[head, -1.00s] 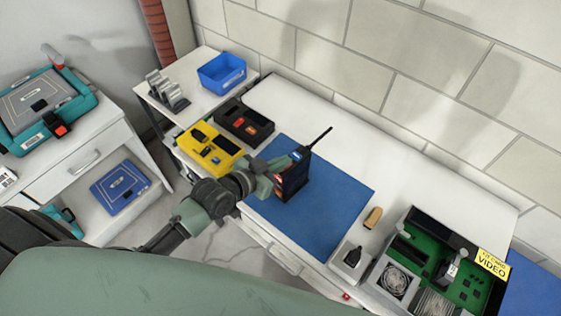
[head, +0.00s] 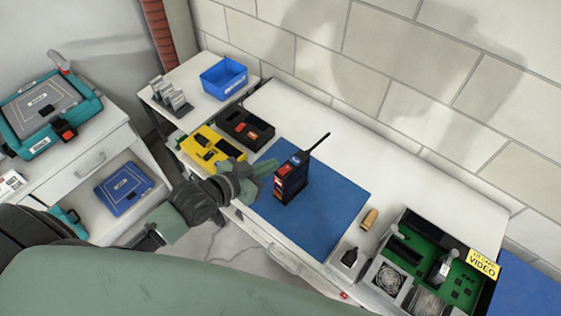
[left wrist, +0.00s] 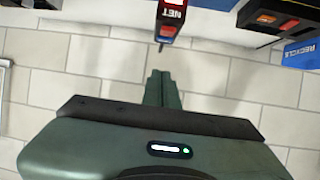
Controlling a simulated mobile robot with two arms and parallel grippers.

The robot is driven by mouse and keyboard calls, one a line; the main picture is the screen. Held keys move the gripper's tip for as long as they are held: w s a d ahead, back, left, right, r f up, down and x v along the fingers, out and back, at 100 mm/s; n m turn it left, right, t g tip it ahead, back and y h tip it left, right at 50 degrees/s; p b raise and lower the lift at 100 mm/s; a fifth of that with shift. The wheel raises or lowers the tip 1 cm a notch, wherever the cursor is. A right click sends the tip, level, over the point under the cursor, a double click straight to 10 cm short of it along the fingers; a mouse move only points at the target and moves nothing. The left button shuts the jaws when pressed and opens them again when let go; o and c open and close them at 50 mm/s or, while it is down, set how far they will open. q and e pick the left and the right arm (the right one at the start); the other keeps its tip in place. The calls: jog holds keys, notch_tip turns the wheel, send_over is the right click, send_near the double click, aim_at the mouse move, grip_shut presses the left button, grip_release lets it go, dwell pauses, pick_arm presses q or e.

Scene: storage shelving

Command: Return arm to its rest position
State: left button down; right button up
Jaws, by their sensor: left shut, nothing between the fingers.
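My left arm reaches in from the left in the head view. My left gripper (head: 262,170) is shut and empty, just left of a black radio (head: 291,181) with red and blue parts and an antenna. The radio stands upright on the blue mat (head: 330,205), apart from the fingers. In the left wrist view the shut fingers (left wrist: 161,88) show in the middle, with part of the radio (left wrist: 170,22) at the top. My right gripper is not in view.
A yellow tray (head: 199,140) and a black tray (head: 236,122) sit beside the mat. A blue bin (head: 222,78) stands behind. A green-lined case (head: 412,262) is at right. A teal case (head: 85,105) rests on the left cabinet. The wall bounds the back.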

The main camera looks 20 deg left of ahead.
pick_arm(q)
jog(key=s+a+f+n+g+y, duration=0.1)
jog(key=s+f+n+g+y, duration=0.2)
jog(key=s, duration=0.7)
jog(key=s+a+f+g+y, duration=0.2)
jog(key=s+g, duration=0.3)
jog(key=s, duration=0.5)
notch_tip(320, 180, down, 30)
jog(key=g+b, duration=0.2)
jog(key=b, duration=0.3)
jog(key=s+a+f+b, duration=0.2)
jog(key=s+f, duration=1.5)
jog(key=f, duration=0.2)
jog(key=shift+s+a+g+b, duration=0.3)
jog(key=shift+s+a+g, duration=0.1)
